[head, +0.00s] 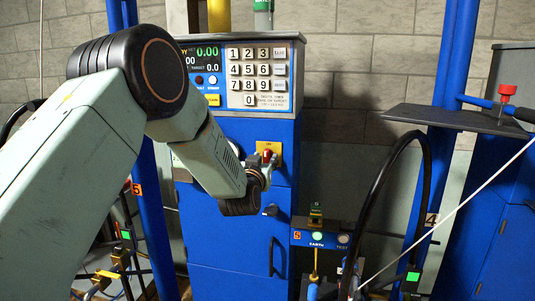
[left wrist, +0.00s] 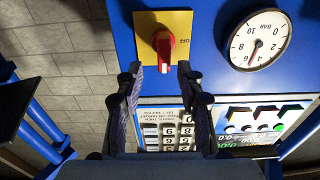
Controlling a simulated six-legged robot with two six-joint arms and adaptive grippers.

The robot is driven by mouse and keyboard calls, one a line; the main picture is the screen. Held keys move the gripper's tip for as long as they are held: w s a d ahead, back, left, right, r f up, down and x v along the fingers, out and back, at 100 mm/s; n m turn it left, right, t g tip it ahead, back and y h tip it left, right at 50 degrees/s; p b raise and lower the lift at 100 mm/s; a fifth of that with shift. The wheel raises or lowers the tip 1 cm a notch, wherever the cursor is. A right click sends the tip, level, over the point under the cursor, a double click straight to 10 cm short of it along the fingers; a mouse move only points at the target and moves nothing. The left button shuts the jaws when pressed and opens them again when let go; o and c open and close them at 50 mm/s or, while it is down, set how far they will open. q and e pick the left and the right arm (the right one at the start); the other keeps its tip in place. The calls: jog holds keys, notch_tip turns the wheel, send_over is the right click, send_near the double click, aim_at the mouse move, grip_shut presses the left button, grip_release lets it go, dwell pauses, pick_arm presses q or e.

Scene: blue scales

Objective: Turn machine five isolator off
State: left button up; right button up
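The isolator is a red rotary knob (head: 267,154) on a yellow plate (head: 277,147), on the front of the blue machine cabinet (head: 230,240) below the keypad. In the left wrist view the red knob (left wrist: 164,48) lies along the picture's vertical, on the yellow plate (left wrist: 145,20). The word OFF is printed sideways on the plate, right of the knob. My left gripper (left wrist: 160,72) is open, its two fingertips apart on either side of the knob's lower end. I cannot tell whether they touch it. In the head view the left gripper (head: 262,175) is at the plate, partly hidden by its wrist.
A keypad panel (head: 262,75) with a display is above the isolator. A pressure gauge (left wrist: 258,41) sits beside the plate.

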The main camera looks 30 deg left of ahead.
aim_at(264, 156)
pick_arm(q)
jog(key=x, duration=0.3)
jog(key=shift+w+a+f, duration=0.1)
jog(key=shift+w+a, duration=0.2)
jog(key=shift+a, duration=0.2)
jog(key=shift+w+d, duration=0.2)
jog(key=shift+w, duration=0.35)
jog(key=shift+s+a, duration=0.15)
jog(key=shift+a, duration=0.05)
jog(key=shift+c, duration=0.2)
jog(key=shift+c, duration=0.7)
jog(key=shift+d, duration=0.1)
jog(key=c, duration=0.5)
grip_shut()
